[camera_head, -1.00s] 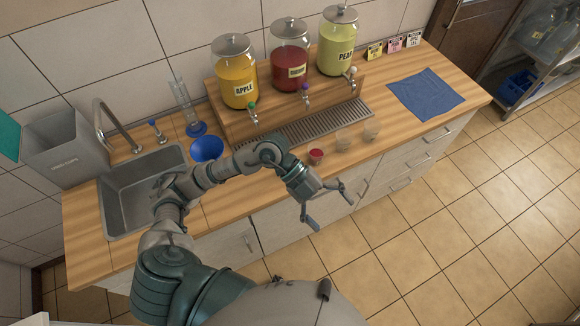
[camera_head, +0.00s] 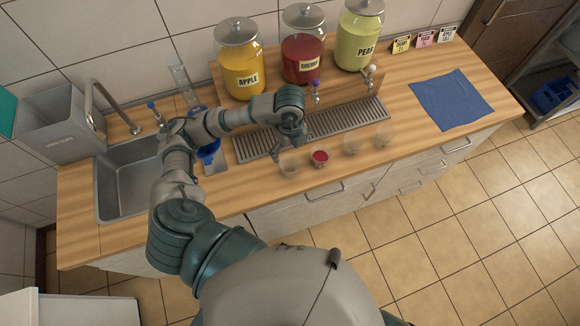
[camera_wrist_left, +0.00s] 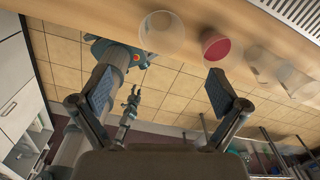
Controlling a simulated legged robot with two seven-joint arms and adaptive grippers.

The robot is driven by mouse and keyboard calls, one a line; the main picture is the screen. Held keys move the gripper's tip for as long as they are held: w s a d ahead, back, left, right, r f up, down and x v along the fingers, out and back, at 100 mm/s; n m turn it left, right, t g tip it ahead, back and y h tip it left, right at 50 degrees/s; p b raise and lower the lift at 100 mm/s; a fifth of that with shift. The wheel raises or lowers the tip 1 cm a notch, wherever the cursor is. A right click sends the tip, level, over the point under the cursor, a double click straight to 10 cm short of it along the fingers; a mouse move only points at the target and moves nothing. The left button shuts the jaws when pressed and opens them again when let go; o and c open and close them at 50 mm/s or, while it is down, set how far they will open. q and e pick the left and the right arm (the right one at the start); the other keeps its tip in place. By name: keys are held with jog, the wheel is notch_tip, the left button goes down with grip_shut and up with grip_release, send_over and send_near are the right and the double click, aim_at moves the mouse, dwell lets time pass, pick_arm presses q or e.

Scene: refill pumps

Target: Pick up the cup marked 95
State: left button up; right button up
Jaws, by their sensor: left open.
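Four small clear cups stand in a row near the counter's front edge. The leftmost is an empty-looking cup (camera_head: 289,164); beside it stands a cup with red contents (camera_head: 320,159). Two more clear cups, a third cup (camera_head: 352,144) and a fourth cup (camera_head: 384,135), stand to the right. No 95 is legible on any cup. My left gripper (camera_head: 284,148) is open and empty, just behind the leftmost cup in the head view. In the left wrist view, its spread fingers (camera_wrist_left: 156,104) show below the leftmost cup (camera_wrist_left: 161,34) and the red-filled cup (camera_wrist_left: 216,47).
Apple (camera_head: 240,62), cherry (camera_head: 302,48) and pear (camera_head: 360,38) dispensers stand behind a drip tray (camera_head: 345,119). A sink (camera_head: 125,185) is left; a blue cloth (camera_head: 450,98) lies right.

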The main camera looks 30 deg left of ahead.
pick_arm(q)
send_over(289, 163)
jog(key=s+d, duration=0.1)
jog(key=s, duration=0.1)
notch_tip(289, 163, down, 4)
jog(key=f, duration=0.2)
jog(key=f+p, duration=0.1)
jog(key=shift+w+d+f, duration=0.25)
jog(key=shift+d, duration=0.05)
jog(key=f, duration=0.1)
jog(key=f+p, duration=0.1)
jog(key=f, duration=0.1)
jog(key=shift+s+f, duration=0.2)
jog(key=shift+f, duration=0.1)
jog(key=shift+a+f, duration=0.1)
jog(key=shift+f, duration=0.25)
jog(key=shift+c, duration=1)
jog(key=c, duration=0.6)
pick_arm(e)
jog(key=shift+w+a+r, duration=0.2)
jog(key=shift+w+r, duration=0.65)
jog(key=shift+r, duration=0.2)
pick_arm(q)
jog(key=shift+w+a+r, duration=0.1)
jog(key=shift+a+r, duration=0.05)
